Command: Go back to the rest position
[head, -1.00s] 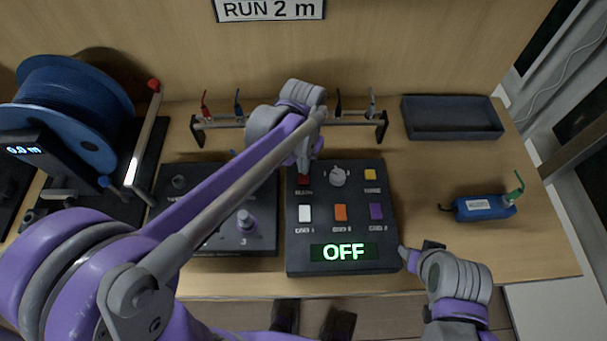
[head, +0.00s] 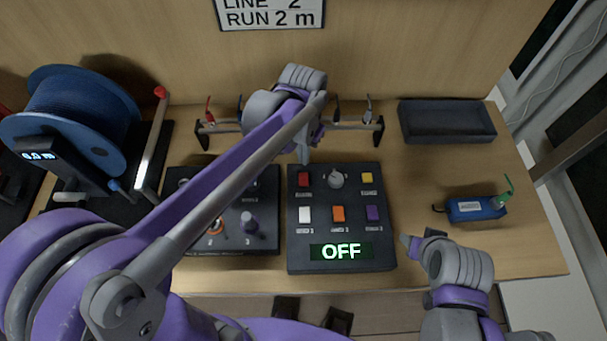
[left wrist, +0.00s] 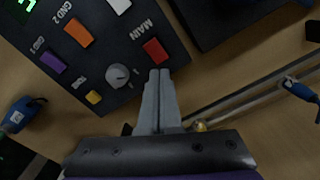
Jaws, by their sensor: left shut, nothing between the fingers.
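My left gripper (head: 304,152) hangs over the back edge of the black switch panel (head: 345,267), its arm coming across from the lower left. The left wrist view shows its two grey fingers (left wrist: 158,98) pressed together with nothing between them, close to the red MAIN switch (left wrist: 155,51). The red switch also shows uncovered in the head view (head: 304,179). The panel's display (head: 342,251) reads OFF in green. My right gripper (head: 412,244) is low at the panel's right front corner; whether its fingers are open or shut is unclear.
A rack with coloured clips (head: 373,126) stands behind the panel, partly hidden by my left arm. A blue cable reel (head: 85,110) is at left, a second black panel (head: 262,190) beside the switch panel. A black tray (head: 447,136) and a blue pack (head: 474,208) are at right.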

